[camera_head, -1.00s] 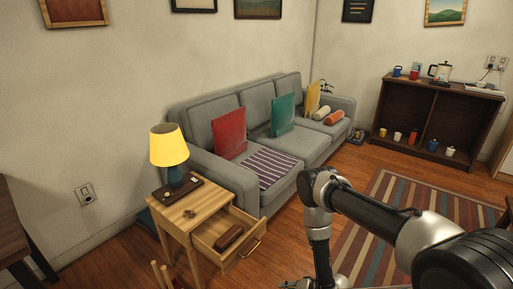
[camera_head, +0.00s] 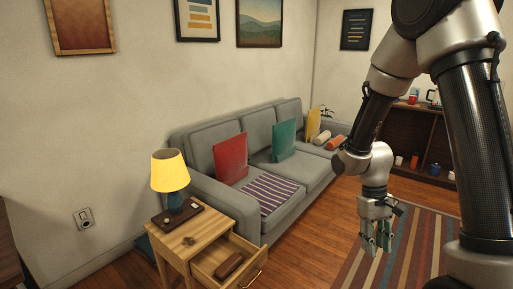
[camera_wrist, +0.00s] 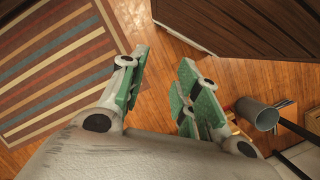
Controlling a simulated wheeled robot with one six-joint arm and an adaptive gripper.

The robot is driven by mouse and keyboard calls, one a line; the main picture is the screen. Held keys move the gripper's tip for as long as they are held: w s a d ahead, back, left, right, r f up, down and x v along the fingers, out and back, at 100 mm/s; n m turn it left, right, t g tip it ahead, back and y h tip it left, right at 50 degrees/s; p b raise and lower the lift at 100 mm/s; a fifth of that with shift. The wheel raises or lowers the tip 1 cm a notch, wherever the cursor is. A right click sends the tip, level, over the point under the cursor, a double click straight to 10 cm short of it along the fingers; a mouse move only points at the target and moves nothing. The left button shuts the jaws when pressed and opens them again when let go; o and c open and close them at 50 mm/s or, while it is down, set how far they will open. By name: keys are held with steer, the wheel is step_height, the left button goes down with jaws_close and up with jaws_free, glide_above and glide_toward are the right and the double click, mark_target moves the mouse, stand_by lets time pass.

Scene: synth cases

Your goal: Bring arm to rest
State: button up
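My gripper (camera_head: 377,236) hangs from my raised, folded arm at the right of the head view, fingers pointing down above the floor and the near edge of the striped rug. In the wrist view, my gripper (camera_wrist: 160,88) has its green-padded fingers spread with a clear gap between them. Nothing is between the fingers; wood floor shows through the gap.
A wooden side table (camera_head: 212,231) has its drawer (camera_head: 228,264) open, with a brown object inside and a yellow lamp (camera_head: 170,172) on top. A grey sofa (camera_head: 310,168) stands along the wall. The striped rug (camera_head: 405,250) lies beneath my arm; a dark shelf (camera_head: 432,150) is behind.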

steer(key=s+d+r+m+t, duration=0.1)
steer(key=s+r+t, duration=0.3)
steer(key=r, duration=0.9)
steer(key=s+d+r+m+t+y, duration=0.1)
steer(key=s+d+r+t, duration=0.1)
steer(key=s+r, duration=0.6)
step_height(320, 180, up, 5)
steer(key=shift+s+d+f+t, duration=0.1)
steer(key=shift+s+d+t, duration=0.1)
steer(key=shift+t, duration=0.7)
